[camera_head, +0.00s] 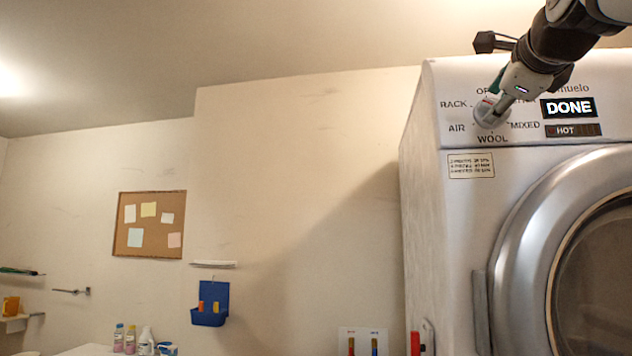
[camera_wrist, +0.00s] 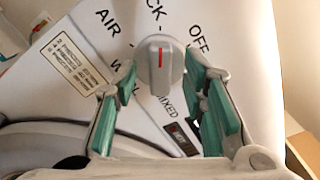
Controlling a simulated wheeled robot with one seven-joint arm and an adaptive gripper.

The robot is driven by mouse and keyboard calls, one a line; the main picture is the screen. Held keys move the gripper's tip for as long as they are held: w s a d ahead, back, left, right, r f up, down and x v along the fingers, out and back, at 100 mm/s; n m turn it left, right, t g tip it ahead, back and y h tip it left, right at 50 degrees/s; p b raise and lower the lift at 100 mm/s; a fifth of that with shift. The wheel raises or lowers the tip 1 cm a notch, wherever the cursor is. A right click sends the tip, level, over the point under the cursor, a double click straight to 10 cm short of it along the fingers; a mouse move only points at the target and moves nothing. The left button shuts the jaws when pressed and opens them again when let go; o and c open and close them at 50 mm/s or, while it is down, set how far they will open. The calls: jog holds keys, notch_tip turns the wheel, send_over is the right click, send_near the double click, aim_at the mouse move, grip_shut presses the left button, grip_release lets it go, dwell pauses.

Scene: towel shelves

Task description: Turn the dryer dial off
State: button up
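The dryer dial (camera_head: 490,115) is a pale round knob with a raised grip on the upper left of the dryer's front panel. Labels OFF, RACK, AIR, WOOL and MIXED ring it, some partly hidden by my arm. In the wrist view the dial (camera_wrist: 161,82) shows a red mark pointing up, roughly at the dash beside RACK. OFF lies to the upper right there. My gripper (camera_wrist: 160,72) is open, its green-padded fingers on either side of the dial. I cannot tell whether either finger touches it. In the head view my gripper (camera_head: 507,92) is at the dial.
The dryer (camera_head: 447,230) fills the right side, with a round door (camera_head: 522,255) below the panel. A display (camera_head: 568,107) reads DONE, with HOT beneath it. A corkboard (camera_head: 150,225) and a blue wall holder (camera_head: 211,315) are far left.

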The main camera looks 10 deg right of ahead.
jog(key=shift+w+d, duration=0.1)
jog(key=shift+w, duration=0.15)
grip_shut()
